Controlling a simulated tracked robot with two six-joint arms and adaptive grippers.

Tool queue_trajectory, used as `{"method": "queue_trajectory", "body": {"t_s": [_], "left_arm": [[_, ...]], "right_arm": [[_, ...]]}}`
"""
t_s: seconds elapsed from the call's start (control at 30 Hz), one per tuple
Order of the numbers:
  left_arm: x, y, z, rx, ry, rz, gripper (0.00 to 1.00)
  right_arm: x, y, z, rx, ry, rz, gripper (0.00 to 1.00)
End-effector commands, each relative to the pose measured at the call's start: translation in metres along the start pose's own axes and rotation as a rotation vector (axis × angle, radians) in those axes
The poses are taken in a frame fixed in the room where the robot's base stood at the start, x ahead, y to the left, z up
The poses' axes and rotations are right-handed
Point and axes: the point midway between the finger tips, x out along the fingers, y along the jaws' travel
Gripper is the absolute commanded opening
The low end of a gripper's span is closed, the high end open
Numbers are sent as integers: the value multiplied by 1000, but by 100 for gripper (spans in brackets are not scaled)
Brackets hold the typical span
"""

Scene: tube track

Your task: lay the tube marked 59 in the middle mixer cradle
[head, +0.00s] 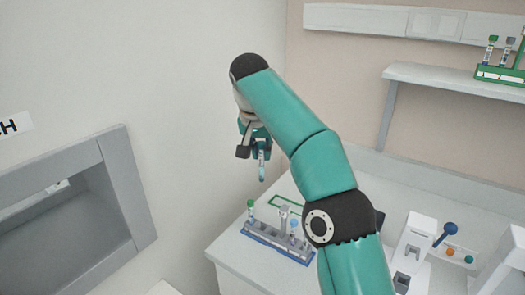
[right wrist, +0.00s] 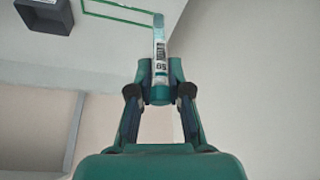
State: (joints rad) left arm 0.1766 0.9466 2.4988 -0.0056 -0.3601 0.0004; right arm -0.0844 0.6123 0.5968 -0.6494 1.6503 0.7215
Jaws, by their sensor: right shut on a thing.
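My right gripper (head: 254,140) is shut on a slim clear tube (head: 262,172) with a white label and holds it upright in the air above the bench's left part. In the right wrist view the tube (right wrist: 160,45) sticks out from between the fingertips of the gripper (right wrist: 160,90). Its label has a small two-digit mark, perhaps 59 seen upside down; I cannot read it surely. I cannot make out the mixer's middle cradle in either view. My left gripper is not in view.
A blue rack (head: 262,245) with several tubes stands on the bench below, beside a green outlined rectangle (head: 279,201). White equipment (head: 415,239) and a blue-knobbed lever (head: 448,232) are at right. A green rack (head: 501,75) sits on the wall shelf (head: 440,79).

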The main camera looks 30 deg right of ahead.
Motion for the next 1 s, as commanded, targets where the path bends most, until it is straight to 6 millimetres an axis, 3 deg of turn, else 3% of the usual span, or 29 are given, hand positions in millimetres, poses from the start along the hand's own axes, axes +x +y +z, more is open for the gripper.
{"method": "queue_trajectory", "body": {"t_s": [0.17,0.67,1.0], "left_arm": [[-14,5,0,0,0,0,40],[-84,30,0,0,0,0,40],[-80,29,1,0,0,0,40]], "right_arm": [[-13,0,-6,1,0,0,0],[-76,0,-31,0,0,0,0],[-91,-1,-38,1,2,0,0]]}}
